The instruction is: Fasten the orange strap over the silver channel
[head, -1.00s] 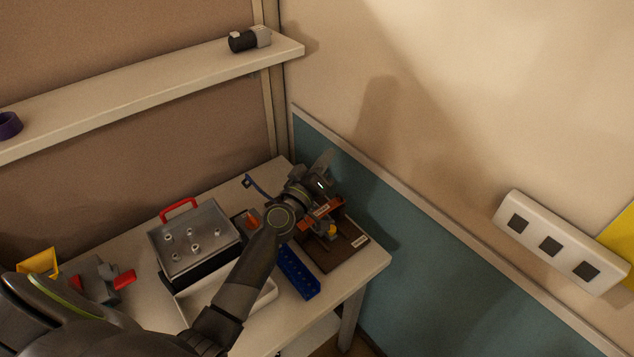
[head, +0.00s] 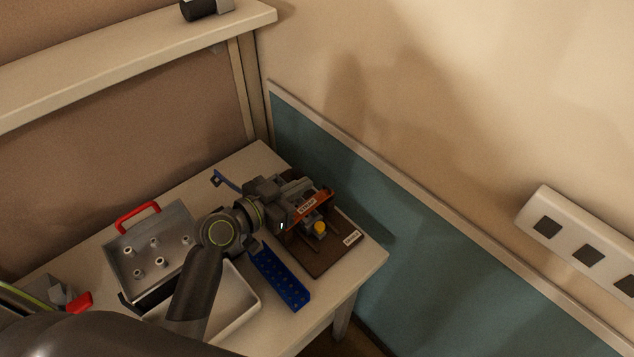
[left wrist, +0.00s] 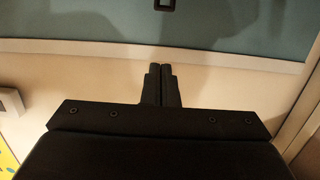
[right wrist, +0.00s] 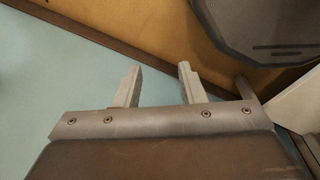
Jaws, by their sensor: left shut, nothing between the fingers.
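The orange strap (head: 313,203), with a pale label, shows in the head view above a dark brown board (head: 325,258) at the right end of the table. A yellow knob (head: 320,229) is just below the strap. I cannot make out the silver channel; my left gripper hides part of this area. My left gripper (head: 300,188) is at the strap's far side, and I cannot tell whether it touches it. Its fingers are shut and empty in the left wrist view (left wrist: 162,84). My right gripper (right wrist: 158,84) is open and empty in the right wrist view, away from the strap.
A blue perforated bar (head: 281,280) lies left of the board. Further left are a white tray (head: 238,311) and a grey metal box (head: 151,250) with a red handle. The teal wall panel (head: 350,215) is close behind the board. A shelf (head: 130,70) hangs above.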

